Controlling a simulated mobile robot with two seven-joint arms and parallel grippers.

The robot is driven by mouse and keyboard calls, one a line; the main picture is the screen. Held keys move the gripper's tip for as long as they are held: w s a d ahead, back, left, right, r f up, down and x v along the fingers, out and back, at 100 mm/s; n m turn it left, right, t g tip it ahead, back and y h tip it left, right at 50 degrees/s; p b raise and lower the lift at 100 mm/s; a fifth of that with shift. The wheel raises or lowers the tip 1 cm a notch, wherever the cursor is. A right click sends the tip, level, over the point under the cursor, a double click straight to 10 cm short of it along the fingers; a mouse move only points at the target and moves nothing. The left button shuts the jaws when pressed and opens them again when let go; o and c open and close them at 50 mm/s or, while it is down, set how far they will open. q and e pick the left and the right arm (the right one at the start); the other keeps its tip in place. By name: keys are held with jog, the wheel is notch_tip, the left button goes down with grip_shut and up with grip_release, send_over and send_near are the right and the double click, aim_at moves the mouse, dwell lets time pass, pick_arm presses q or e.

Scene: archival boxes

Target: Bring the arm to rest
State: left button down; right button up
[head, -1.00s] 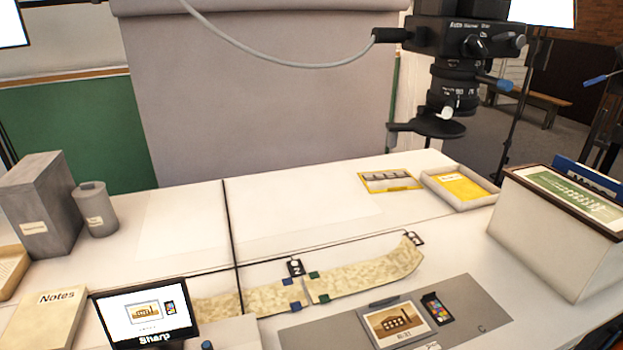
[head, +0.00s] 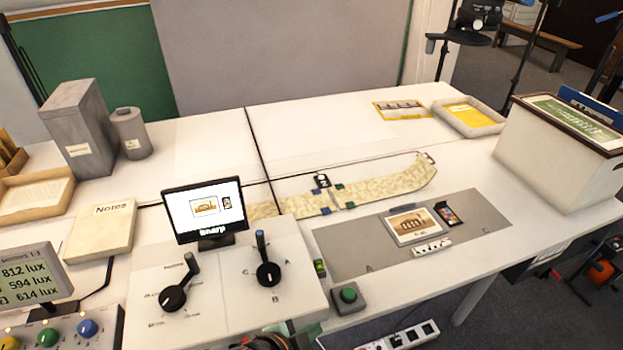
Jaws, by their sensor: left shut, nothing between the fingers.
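My left gripper (head: 265,342) shows only as a dark piece at the bottom edge, just in front of the white control box (head: 215,305). Most of it is cut off by the frame. It is shut with nothing held. My right gripper is not in view. The control box carries two black levers, one set to the left (head: 175,295) and one to the right (head: 267,270). A small screen (head: 205,215) reading "Sharp" stands behind them.
A lux meter (head: 32,278) and a panel of coloured knobs stand at left. A green button (head: 348,295) sits right of the control box. A grey board (head: 350,245) with a picture card, a curled strip (head: 385,187) and a large archival box (head: 560,150) lie right.

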pick_arm(q)
jog(key=s+a+f+n+y, duration=0.1)
jog(key=s+a+f+n, duration=0.1)
jog(key=a+f+n, duration=0.1)
jog(key=s+a+f+n+t+y, duration=0.1)
jog(key=s+a+f+n, duration=0.2)
jog(key=a+n, duration=0.3)
jog(key=s+a+f+n+t+y, duration=0.1)
jog(key=s+a+f+n, duration=0.2)
jog(key=a, duration=0.4)
jog(key=shift+s+a+f+n+y, duration=0.15)
jog(key=shift+a+f+n+y, duration=0.15)
jog(key=shift+f+n, duration=0.5)
dwell(0.4)
